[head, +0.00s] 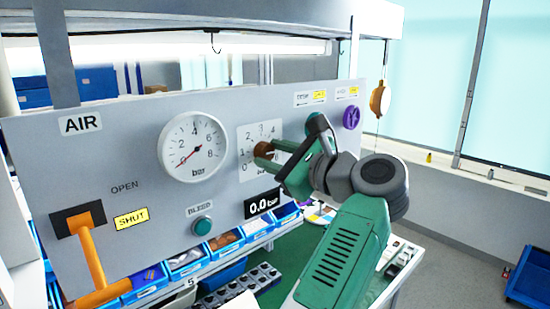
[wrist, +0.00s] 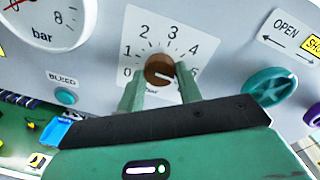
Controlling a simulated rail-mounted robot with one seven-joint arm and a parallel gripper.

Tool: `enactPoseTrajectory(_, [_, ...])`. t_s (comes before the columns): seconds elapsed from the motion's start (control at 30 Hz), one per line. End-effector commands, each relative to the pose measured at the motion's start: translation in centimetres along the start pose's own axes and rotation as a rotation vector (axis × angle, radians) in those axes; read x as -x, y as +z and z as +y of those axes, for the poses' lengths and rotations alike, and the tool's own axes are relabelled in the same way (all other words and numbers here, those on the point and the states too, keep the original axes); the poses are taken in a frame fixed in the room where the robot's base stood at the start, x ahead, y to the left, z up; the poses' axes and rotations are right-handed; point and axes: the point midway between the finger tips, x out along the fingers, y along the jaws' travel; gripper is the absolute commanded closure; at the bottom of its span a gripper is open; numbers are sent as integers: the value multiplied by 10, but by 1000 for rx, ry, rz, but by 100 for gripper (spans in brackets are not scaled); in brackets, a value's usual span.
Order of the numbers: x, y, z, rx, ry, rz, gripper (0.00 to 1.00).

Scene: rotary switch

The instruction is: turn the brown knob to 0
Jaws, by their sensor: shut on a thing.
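The brown knob (wrist: 159,69) sits on a white dial plate (wrist: 131,25) with numbers around it, 0 at the left and 3 near the top. A pale mark on the knob points to the right, away from the 0; the number there is partly hidden by a finger. My gripper (wrist: 160,74) is shut on the knob, one green finger on each side. In the head view the knob (head: 263,148) is partly hidden by my gripper (head: 266,157), which reaches in from the right.
The grey panel also carries a round bar gauge (head: 195,147) with its needle at 0, a display reading 0.0 bar (head: 262,204), a green bleed button (head: 202,225), an orange lever (head: 90,255) and a purple knob (head: 351,117). Blue bins (head: 186,262) stand below.

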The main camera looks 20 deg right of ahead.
Motion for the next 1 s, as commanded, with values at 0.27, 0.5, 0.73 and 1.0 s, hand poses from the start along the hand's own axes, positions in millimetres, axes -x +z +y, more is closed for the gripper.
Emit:
enactPoseTrajectory(0.27, [1,0,0,263,1,16,88])
enactPoseTrajectory(0.5, [1,0,0,491,2,30,88])
enactPoseTrajectory(0.73, [1,0,0,709,3,42,88])
enactPoseTrajectory(1.0, [0,1,1,965,4,57,88])
